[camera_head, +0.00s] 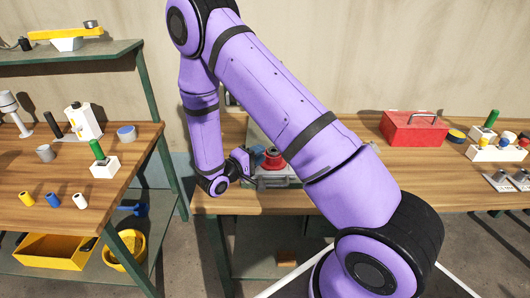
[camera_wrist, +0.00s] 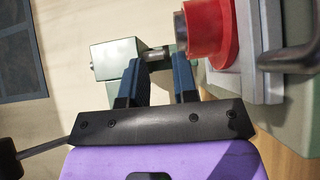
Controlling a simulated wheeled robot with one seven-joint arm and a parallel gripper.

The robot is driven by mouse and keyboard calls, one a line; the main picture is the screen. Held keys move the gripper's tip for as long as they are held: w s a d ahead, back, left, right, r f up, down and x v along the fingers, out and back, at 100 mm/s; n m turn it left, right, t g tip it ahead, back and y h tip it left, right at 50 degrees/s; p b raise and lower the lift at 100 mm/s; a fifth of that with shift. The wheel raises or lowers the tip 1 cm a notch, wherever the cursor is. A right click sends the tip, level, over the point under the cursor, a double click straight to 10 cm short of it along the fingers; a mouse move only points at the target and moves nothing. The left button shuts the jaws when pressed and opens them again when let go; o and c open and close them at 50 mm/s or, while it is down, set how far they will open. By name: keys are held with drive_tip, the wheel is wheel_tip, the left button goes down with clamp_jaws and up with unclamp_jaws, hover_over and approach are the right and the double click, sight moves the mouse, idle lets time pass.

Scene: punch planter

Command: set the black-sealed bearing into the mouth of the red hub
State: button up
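The red hub (camera_head: 273,158) sits on a grey fixture on the far bench, partly hidden by my arm. It shows large at the upper right of the wrist view (camera_wrist: 210,32), its mouth end facing left. A grey-and-dark metal ring (camera_wrist: 180,30) shows at that mouth. I cannot tell whether it is the black-sealed bearing or part of the hub. My gripper (camera_head: 243,162) is just left of the hub in the head view. In the wrist view its two dark blue fingers (camera_wrist: 158,66) stand apart, with no held part visible between them.
A pale green block (camera_wrist: 115,60) with a metal rod lies beyond the fingertips. A grey handle (camera_wrist: 296,62) is beside the hub. A red toolbox (camera_head: 412,130) stands on the bench to the right. The left bench (camera_head: 130,140) holds several small parts.

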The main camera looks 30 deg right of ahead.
drive_tip(key=s+a, duration=0.2)
drive_tip(key=a, duration=0.6)
drive_tip(key=s+d+r+m+g+y, duration=0.2)
drive_tip(key=s+r+g+y, duration=0.15)
drive_tip(key=r, duration=0.65)
drive_tip(key=s+d+r+m+g+y, duration=0.25)
drive_tip(key=s+r+y, duration=0.2)
drive_tip(key=r, duration=0.45)
drive_tip(key=s+a+r+n+t+y, duration=0.2)
drive_tip(key=s+r+t+y, duration=0.6)
drive_tip(key=s+r, duration=0.6)
drive_tip(key=s+a+y, duration=0.1)
drive_tip(key=s, duration=0.1)
drive_tip(key=shift+s+a+r, duration=0.15)
drive_tip(key=shift+s+r, duration=0.25)
